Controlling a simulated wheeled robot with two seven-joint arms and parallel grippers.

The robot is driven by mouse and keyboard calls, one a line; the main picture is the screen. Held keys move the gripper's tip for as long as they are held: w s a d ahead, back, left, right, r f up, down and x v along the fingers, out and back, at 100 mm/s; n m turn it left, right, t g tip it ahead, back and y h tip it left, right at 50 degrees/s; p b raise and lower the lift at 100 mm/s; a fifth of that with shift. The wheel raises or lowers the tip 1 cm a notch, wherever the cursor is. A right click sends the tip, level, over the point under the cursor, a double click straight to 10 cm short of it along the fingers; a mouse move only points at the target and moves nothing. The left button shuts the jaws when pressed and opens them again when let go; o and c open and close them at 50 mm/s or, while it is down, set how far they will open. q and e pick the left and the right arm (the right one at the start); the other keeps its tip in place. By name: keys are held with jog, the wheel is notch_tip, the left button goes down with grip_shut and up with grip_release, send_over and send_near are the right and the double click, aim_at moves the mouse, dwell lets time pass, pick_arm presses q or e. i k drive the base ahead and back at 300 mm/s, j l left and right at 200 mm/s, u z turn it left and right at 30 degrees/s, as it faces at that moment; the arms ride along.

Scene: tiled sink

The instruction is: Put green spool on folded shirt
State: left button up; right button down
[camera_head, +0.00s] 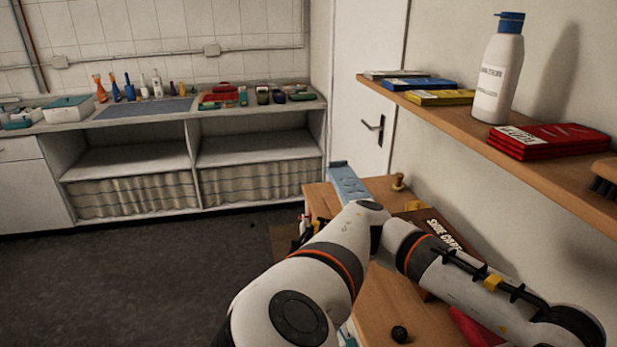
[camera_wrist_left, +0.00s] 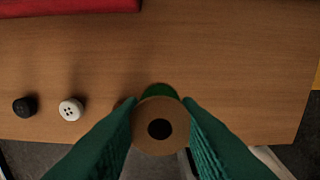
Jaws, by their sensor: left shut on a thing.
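The green spool (camera_wrist_left: 159,120) shows in the left wrist view, its brown round end with a dark hole facing the camera and a strip of green behind it. My left gripper (camera_wrist_left: 160,128) has one green finger on each side of it and is shut on it, near the edge of a wooden surface. In the head view my left arm bends over the wooden table, and its gripper is out of sight. I cannot tell which item is the folded shirt. Flat red (camera_head: 550,140), yellow (camera_head: 440,97) and blue (camera_head: 420,84) items lie on the wall shelf. My right gripper is not in view.
A red item (camera_wrist_left: 70,7) lies beyond. A white bottle (camera_head: 498,75) stands on the wooden shelf (camera_head: 440,122). A brown box (camera_head: 440,230) is partly behind my arm.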

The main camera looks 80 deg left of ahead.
aim_at(350, 184)
jog(key=j+u, duration=0.8)
jog(key=u, duration=0.2)
